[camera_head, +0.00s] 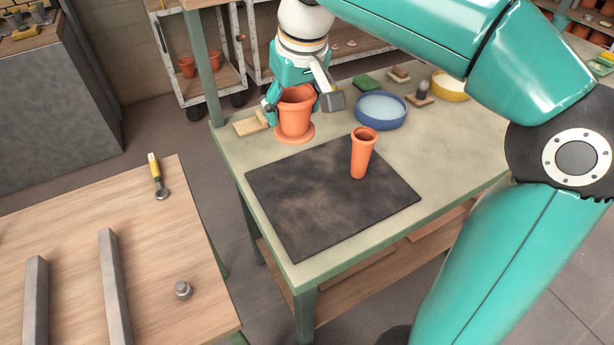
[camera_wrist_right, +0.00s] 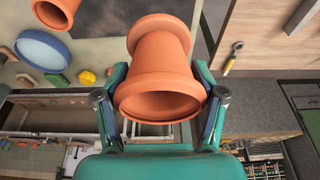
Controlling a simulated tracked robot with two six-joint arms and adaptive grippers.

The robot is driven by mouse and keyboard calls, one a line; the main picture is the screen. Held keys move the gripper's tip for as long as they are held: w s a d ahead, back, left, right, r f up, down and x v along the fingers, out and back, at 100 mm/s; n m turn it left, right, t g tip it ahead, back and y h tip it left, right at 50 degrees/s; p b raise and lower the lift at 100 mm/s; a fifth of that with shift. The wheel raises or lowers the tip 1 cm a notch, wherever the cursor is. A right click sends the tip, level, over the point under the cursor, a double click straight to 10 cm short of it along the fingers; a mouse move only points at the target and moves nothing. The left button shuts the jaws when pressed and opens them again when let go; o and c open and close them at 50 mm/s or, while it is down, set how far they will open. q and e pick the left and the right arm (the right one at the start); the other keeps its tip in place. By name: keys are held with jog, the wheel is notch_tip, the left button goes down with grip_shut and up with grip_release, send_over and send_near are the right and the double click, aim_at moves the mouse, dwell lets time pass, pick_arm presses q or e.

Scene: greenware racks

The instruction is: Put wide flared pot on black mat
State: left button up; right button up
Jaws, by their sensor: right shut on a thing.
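The wide flared pot (camera_head: 295,117) is terracotta orange and upright at the far left of the green table, behind the black mat (camera_head: 290,215). A round terracotta disc (camera_head: 295,138) shows at its foot; I cannot tell whether it is a separate saucer. My right gripper (camera_head: 296,98) is shut on the pot, with a finger on either side. In the right wrist view the pot (camera_wrist_right: 160,70) sits between the fingers (camera_wrist_right: 160,100), its open mouth toward the camera. A tall slim terracotta pot (camera_head: 362,152) stands on the mat's far right part. My left gripper is out of view.
A blue bowl (camera_head: 381,111), a yellow bowl (camera_head: 450,87), a green block (camera_head: 367,83) and a small wooden piece (camera_head: 250,124) lie on the table's far side. The mat's left and front parts are bare. A wooden table (camera_head: 70,270) stands to the left, across a gap.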

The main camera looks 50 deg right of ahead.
jog(key=f, duration=0.4)
jog(key=f+b, duration=0.1)
jog(key=f, duration=0.4)
jog(key=f+b, duration=0.1)
jog(key=f, duration=0.3)
jog(key=shift+s+d+f, duration=0.25)
jog(key=shift+s, duration=0.05)
jog(key=shift+f+b, duration=0.5)
jog(key=shift+f, duration=1.9)
jog(key=o, duration=1.3)
jog(key=p+v, duration=0.1)
jog(key=v, duration=1.1)
jog(key=shift+s+a+p, duration=0.1)
jog(key=shift+p, duration=0.3)
